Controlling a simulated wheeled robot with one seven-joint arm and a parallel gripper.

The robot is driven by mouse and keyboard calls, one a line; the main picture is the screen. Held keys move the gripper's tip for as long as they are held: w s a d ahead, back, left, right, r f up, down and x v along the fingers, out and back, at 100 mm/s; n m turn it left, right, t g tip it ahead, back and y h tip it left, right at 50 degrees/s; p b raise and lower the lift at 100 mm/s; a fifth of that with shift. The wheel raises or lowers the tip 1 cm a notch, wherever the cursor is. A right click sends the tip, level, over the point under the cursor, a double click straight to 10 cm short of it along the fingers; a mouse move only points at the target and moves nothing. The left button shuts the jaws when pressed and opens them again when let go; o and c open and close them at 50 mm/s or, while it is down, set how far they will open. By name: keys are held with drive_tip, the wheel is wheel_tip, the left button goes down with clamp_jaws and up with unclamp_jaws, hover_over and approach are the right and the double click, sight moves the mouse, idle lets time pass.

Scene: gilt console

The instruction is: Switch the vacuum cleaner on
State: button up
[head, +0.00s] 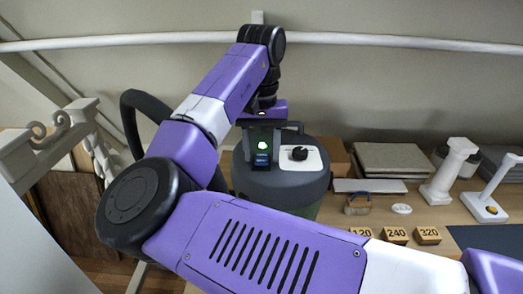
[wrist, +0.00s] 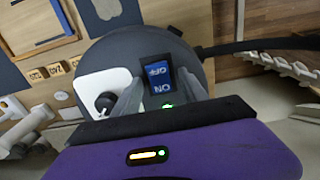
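The vacuum cleaner (head: 280,186) is a dark grey drum with a black hose, below my gripper. Its blue rocker switch (wrist: 158,80) is marked OFF and ON; which half is pressed I cannot tell. The switch also shows in the head view (head: 262,160). A green lamp (head: 262,146) beside it glows; it is partly visible in the wrist view (wrist: 167,105) at the ON end. My gripper (wrist: 160,72) is open and empty, its two grey fingers on either side of the switch. Whether the fingertips touch the lid is unclear.
A black knob (head: 299,153) on a white plate sits right of the switch. On the bench, right, are number blocks (head: 396,235), a brush (head: 357,204) and a white column (head: 452,170). A carved white piece (head: 45,143) stands left. My arm covers much of the foreground.

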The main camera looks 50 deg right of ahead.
sight(262, 158)
drive_tip(key=shift+r, duration=0.1)
wheel_tip(262, 158, up, 8)
drive_tip(key=shift+f+b, duration=0.2)
drive_tip(key=shift+b, duration=0.1)
idle(0.6)
